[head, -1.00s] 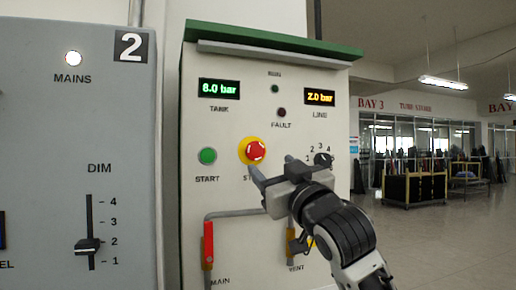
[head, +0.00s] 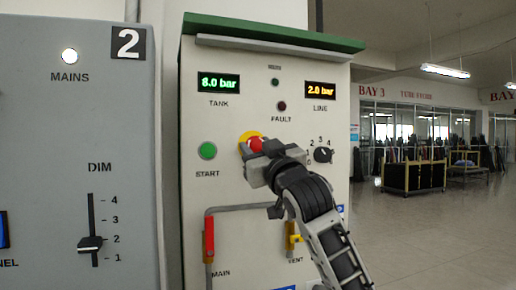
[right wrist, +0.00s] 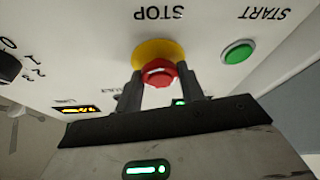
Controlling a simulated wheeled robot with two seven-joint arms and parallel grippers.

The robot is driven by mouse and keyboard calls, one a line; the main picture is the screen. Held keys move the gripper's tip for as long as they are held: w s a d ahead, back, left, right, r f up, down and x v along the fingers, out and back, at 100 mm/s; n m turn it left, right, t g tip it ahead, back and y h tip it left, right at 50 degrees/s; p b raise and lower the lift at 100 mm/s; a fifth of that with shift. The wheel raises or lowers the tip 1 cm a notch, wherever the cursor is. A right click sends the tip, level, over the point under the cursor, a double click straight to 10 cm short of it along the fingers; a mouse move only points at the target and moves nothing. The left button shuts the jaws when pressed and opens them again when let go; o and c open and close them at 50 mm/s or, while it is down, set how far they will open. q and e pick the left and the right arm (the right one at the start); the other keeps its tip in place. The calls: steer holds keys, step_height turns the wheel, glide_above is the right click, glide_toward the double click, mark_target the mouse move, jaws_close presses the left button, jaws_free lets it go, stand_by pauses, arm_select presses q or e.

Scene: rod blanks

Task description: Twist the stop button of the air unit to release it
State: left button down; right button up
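The air unit is the pale cabinet (head: 235,120) with a green top. Its red stop button (head: 255,145) on a yellow base is partly hidden by my right gripper (head: 262,158) in the head view. In the right wrist view the red stop button (right wrist: 160,72) shows in front of its yellow base. The two fingers of my right gripper (right wrist: 158,88) are apart, one on each side of the button. They look open, with slight gaps beside the red cap. My left gripper is not in view.
A green start button (head: 208,150) is left of the stop button, and a black selector knob (head: 322,155) is right of it. Below are a red main handle (head: 209,240) and a yellow vent handle (head: 292,236). A grey panel (head: 60,150) stands at left.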

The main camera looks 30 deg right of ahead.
steer(key=shift+m+h, duration=0.3)
steer(key=shift+m, duration=0.3)
steer(key=m+h, duration=0.1)
steer(key=m, duration=0.2)
steer(key=shift+a+h, duration=0.1)
steer(key=shift+h, duration=0.2)
steer(key=m+g+h, duration=0.1)
steer(key=m+h, duration=0.1)
steer(key=m, duration=0.2)
steer(key=shift+r, duration=0.15)
steer(key=shift+m+g+h+p, duration=0.3)
steer(key=shift+m+h+p, duration=0.15)
steer(key=shift+m, duration=0.55)
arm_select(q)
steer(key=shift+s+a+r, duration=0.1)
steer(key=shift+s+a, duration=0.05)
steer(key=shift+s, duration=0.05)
arm_select(e)
steer(key=shift+m+g+h, duration=0.3)
steer(key=shift+m+h, duration=0.05)
steer(key=shift+m, duration=0.35)
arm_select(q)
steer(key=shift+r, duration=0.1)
